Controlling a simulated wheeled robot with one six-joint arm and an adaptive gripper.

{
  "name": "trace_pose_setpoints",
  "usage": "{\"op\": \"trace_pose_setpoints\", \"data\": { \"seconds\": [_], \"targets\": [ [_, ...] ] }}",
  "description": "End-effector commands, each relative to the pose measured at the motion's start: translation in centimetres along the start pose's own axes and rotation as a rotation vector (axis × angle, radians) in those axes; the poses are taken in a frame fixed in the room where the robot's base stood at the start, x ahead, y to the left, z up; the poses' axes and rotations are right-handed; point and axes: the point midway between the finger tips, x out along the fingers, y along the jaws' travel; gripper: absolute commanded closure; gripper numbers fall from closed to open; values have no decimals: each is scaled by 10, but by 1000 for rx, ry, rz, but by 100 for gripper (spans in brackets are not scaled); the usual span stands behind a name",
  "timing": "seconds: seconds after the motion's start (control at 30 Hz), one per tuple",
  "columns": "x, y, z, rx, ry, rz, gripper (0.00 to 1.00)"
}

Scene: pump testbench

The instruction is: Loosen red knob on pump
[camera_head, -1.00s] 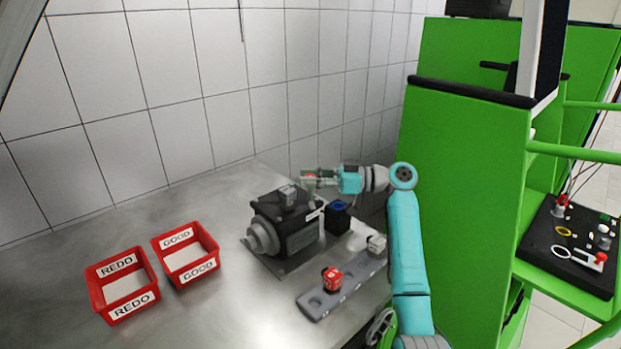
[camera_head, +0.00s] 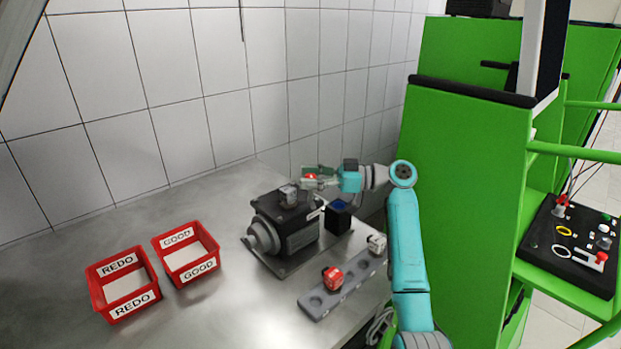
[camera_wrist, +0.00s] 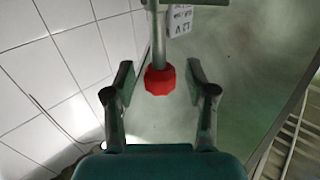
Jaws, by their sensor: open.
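The red knob (camera_wrist: 160,80) sits at the end of a metal pipe in the wrist view. My gripper (camera_wrist: 158,88) is open, with one finger on each side of the knob and visible gaps between. In the head view the red knob (camera_head: 311,177) shows small between the fingers of my gripper (camera_head: 313,175), behind the dark pump (camera_head: 296,232). The pump stands on a plate on the metal table. The lower part of the pipe is hidden there by the pump and gripper.
Red REDO (camera_head: 123,285) and GOOD (camera_head: 187,254) bins stand left of the pump. A dark blue-topped block (camera_head: 338,215) is beside the pump. A tiled wall is behind.

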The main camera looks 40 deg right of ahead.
Motion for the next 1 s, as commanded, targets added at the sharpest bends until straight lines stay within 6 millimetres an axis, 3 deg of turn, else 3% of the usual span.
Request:
{"op": "trace_pose_setpoints", "data": {
  "seconds": [0.6,1.0],
  "targets": [
    [0,0,-89,-2,0,0,44],
    [0,0,-98,0,0,0,44]
  ]
}}
